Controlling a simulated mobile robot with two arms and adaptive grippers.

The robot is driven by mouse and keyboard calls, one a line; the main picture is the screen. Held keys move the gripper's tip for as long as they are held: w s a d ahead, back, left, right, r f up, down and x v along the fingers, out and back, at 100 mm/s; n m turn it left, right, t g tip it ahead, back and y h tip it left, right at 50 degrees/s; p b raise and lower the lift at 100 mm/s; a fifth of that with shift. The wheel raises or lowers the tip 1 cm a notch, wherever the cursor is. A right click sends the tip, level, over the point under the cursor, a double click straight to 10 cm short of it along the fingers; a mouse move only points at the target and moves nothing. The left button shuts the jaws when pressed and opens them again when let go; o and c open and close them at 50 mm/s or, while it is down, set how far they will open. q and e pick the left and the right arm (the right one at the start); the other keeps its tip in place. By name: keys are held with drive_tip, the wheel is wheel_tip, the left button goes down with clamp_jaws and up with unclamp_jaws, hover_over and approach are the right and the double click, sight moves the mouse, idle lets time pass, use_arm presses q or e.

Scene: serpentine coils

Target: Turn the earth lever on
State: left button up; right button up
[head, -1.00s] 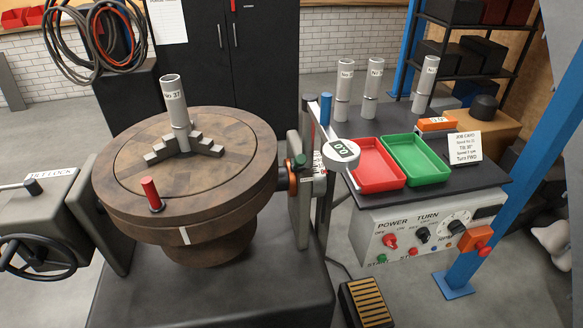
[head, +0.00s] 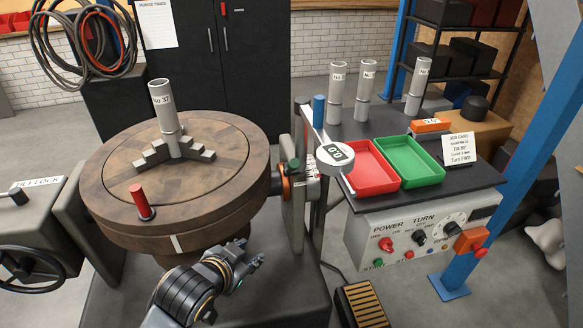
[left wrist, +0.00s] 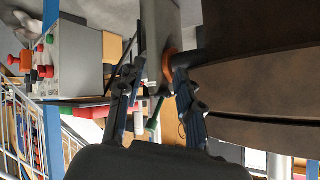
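A green-knobbed lever (head: 293,166) stands beside a copper-orange ring (head: 286,185) at the right side of the round turntable (head: 225,185); I take it for the earth lever, though I see no label naming it. In the left wrist view a green knob (left wrist: 152,124) shows between the fingers, farther off, near the orange ring (left wrist: 170,64). My left gripper (head: 252,256) is below and left of the lever in the head view, in front of the turntable's lower edge, apart from the lever. Its fingers (left wrist: 155,75) are spread and empty. My right gripper is out of view.
The turntable carries a grey tube (head: 162,104) marked No 37 and a red-capped post (head: 141,201). A control box (head: 375,250) with power and turn knobs is at the right, below red (head: 371,187) and green (head: 437,176) trays. A foot pedal (head: 361,305) lies on the floor.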

sight(291, 167)
use_arm(q)
drive_tip(key=w+d+r+m+t+h, duration=0.2)
drive_tip(key=w+d+r+m+t, duration=0.2)
drive_tip(key=w+r, duration=0.6)
drive_tip(key=x, duration=1.2)
drive_tip(key=shift+w+r, duration=0.2)
drive_tip(key=shift+w, duration=0.05)
clamp_jaws()
drive_tip(key=shift+p, duration=0.3)
